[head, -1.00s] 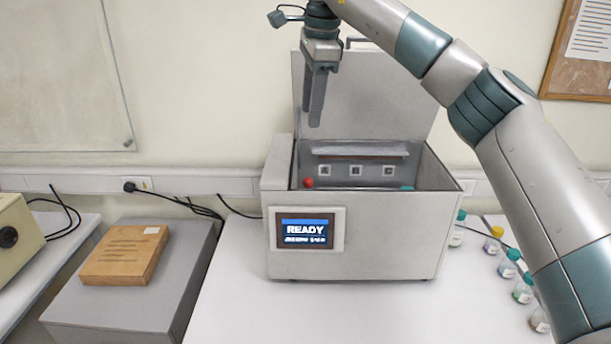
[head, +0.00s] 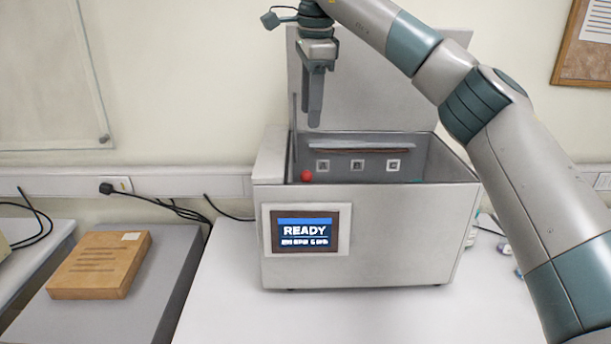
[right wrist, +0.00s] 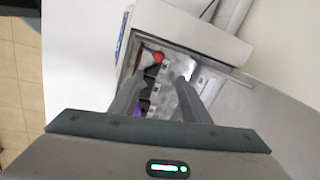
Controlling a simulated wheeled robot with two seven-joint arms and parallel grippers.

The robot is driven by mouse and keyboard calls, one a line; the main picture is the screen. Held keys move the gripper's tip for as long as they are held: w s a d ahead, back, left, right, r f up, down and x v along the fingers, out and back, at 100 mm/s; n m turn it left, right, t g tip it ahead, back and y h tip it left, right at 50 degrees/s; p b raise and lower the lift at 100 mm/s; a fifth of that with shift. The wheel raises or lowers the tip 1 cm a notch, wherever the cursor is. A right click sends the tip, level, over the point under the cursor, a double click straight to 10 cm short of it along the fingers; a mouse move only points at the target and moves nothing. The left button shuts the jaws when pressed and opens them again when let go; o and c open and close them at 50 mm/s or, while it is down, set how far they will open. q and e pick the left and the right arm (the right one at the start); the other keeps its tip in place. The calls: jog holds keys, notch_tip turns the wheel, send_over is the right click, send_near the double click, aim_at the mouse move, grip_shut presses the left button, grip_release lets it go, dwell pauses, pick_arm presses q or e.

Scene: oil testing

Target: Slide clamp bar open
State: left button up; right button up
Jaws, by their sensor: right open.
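The open-lidded grey box machine (head: 365,230) stands on the white table, with "READY" on its front screen (head: 306,232). A red ball knob (head: 306,176) shows inside its left end, and also in the right wrist view (right wrist: 158,57). A dark brownish bar (head: 360,149) runs along the inner back wall above square markers; I cannot tell whether it is the clamp bar. My right gripper (head: 314,124) points down above the left part of the box, higher than the knob. In the right wrist view its fingers (right wrist: 159,78) are apart and empty. My left gripper is not in view.
The raised lid (head: 375,85) stands behind my right gripper. A wooden block (head: 100,265) lies on a grey unit at the left. The table (head: 235,310) is clear in front of the machine. Small bottles at the right are mostly hidden by my right arm.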

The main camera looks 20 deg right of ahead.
jog(key=p, duration=0.7)
send_near(307, 171)
jog(key=f, duration=0.3)
jog(key=w+f, duration=0.1)
jog(key=f, duration=0.5)
jog(key=shift+w+d+f, duration=0.1)
jog(key=shift+w+f, duration=0.05)
jog(key=shift+w, duration=0.2)
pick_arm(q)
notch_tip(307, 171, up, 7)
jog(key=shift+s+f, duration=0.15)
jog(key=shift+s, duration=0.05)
pick_arm(e)
jog(key=shift+f, duration=0.1)
jog(key=shift+c, duration=0.4)
